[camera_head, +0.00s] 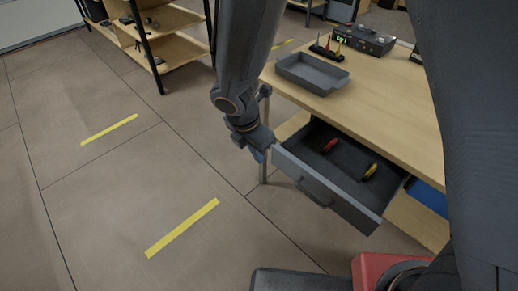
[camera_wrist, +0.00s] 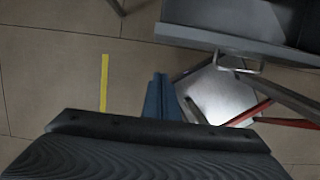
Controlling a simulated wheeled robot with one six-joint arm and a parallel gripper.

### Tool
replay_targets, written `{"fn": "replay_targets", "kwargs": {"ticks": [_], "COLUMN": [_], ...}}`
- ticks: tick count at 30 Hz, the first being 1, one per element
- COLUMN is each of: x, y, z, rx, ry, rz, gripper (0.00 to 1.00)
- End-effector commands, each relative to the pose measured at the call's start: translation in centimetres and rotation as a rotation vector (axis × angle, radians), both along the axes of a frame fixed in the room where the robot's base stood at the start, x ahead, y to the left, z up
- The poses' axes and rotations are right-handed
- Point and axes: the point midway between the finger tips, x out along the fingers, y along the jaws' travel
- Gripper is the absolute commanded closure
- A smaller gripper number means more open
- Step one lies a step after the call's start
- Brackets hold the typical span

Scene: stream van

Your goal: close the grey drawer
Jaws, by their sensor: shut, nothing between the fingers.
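The grey drawer (camera_head: 335,198) is pulled out from under the wooden workbench top. Its front has a bar handle (camera_head: 313,190). A red item (camera_head: 329,145) and a yellow item (camera_head: 370,171) lie inside. My gripper (camera_head: 259,155) points down just beside the left end of the drawer front; I cannot tell whether it touches. In the wrist view the blue fingers (camera_wrist: 161,97) are together and empty, and the drawer front (camera_wrist: 220,40) with its handle (camera_wrist: 236,66) is at the upper right, apart from the fingertips.
The workbench (camera_head: 390,100) carries a grey tray (camera_head: 312,82), a small rack of tools and a device with a green display (camera_head: 362,40). A blue bin (camera_head: 428,198) sits beneath it, right of the drawer. A wooden shelf unit stands upper left. Floor with yellow strips is free at left.

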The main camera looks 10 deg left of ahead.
Motion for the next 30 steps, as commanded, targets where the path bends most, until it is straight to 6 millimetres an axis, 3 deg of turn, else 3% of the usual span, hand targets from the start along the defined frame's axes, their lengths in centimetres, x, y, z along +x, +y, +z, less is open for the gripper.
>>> {"fn": "replay_targets", "kwargs": {"ticks": [9,18,30], "x": [1.1,3.9,4.3], "y": [-1.1,-3.2,-3.4], "z": [-6.3,-5.7,-5.7], "rx": [-0.001,0.002,0.002], "ry": [0.004,0.001,0.001], "rz": [-0.003,-0.007,-0.004], "gripper": [1.00,1.00,1.00]}}
